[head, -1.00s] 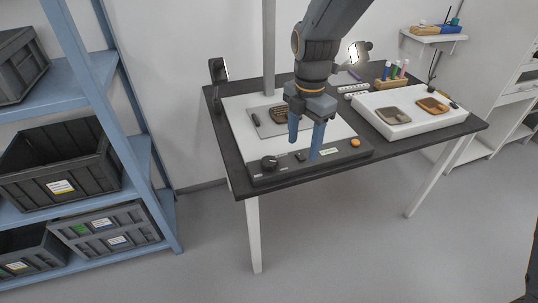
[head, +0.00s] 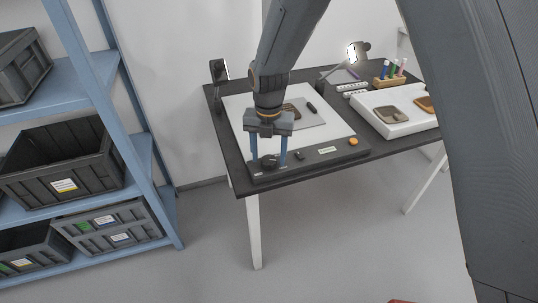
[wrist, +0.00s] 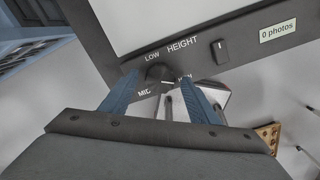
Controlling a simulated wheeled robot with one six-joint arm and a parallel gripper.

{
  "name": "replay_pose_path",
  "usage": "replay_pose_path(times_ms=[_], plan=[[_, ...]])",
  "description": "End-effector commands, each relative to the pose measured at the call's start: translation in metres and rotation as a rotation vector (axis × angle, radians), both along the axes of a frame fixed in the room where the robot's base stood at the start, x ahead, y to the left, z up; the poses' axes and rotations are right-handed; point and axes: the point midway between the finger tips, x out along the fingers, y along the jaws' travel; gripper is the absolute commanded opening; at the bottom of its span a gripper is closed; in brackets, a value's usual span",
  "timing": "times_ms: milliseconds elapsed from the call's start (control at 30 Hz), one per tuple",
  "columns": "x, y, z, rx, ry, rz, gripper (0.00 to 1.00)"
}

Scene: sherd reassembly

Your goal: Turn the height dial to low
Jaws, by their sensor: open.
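The height dial (head: 269,161) is a dark round knob at the left end of the dark control strip on the table's front edge. In the wrist view the dial (wrist: 157,73) has the labels LOW, MID and HIGH around it, with HEIGHT beside them. My gripper (head: 268,164) is open and points down, with one blue finger on each side of the dial. In the wrist view the fingertips (wrist: 158,78) flank the knob. I cannot tell whether they touch it.
The strip also carries a small switch (wrist: 220,50), a "0 photos" display (wrist: 278,31) and an orange button (head: 353,141). Behind it, a grey plate (head: 312,118) holds a brown sherd and a dark bar. A white tray (head: 385,118) with sherds stands right. My arm hides the right side.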

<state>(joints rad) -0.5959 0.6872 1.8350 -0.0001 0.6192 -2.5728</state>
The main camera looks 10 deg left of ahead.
Motion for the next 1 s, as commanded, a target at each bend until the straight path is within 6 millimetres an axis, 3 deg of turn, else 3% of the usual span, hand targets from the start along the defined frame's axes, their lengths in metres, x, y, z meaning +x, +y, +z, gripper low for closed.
replay_pose_path(times_ms=[367,600,1000], plan=[[-0.0001,-0.0002,-0.0068,0.000,0.000,-0.001,0.55],[-0.0002,-0.0002,-0.0067,0.000,0.000,-0.001,0.15],[-0.0003,-0.0001,-0.0063,0.000,0.000,-0.073,0.14]])
